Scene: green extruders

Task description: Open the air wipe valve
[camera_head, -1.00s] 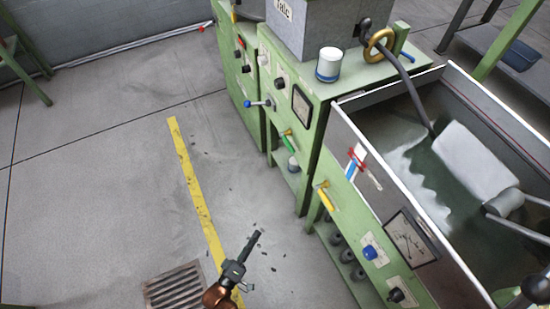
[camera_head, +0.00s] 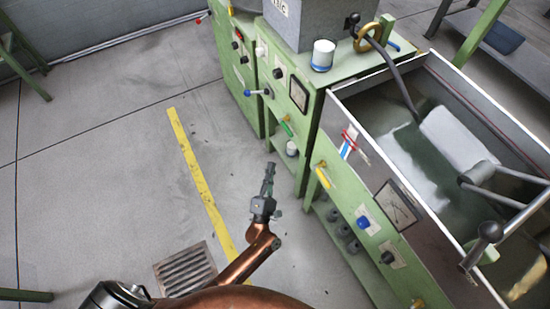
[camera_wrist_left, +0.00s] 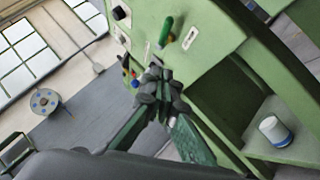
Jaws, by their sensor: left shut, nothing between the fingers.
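My left gripper (camera_head: 269,168) is shut and empty, above the floor in front of the green machine (camera_head: 309,150). Its closed fingers also show in the left wrist view (camera_wrist_left: 156,75). A green lever handle (camera_head: 287,128) sits on the machine front, beyond the fingertips; it also shows in the left wrist view (camera_wrist_left: 166,30), apart from the fingers. A yellow handle (camera_head: 323,175) is to the right on the trough front, and a blue-tipped lever (camera_head: 254,92) is farther back. I cannot tell which is the air wipe valve. My right gripper is not in view.
A water trough (camera_head: 380,170) stands at the right. A red and blue-white fitting (camera_head: 348,143) is on its side. A white cup (camera_head: 291,148) stands on the lower shelf. The floor left of the yellow line (camera_head: 198,180) is mostly clear.

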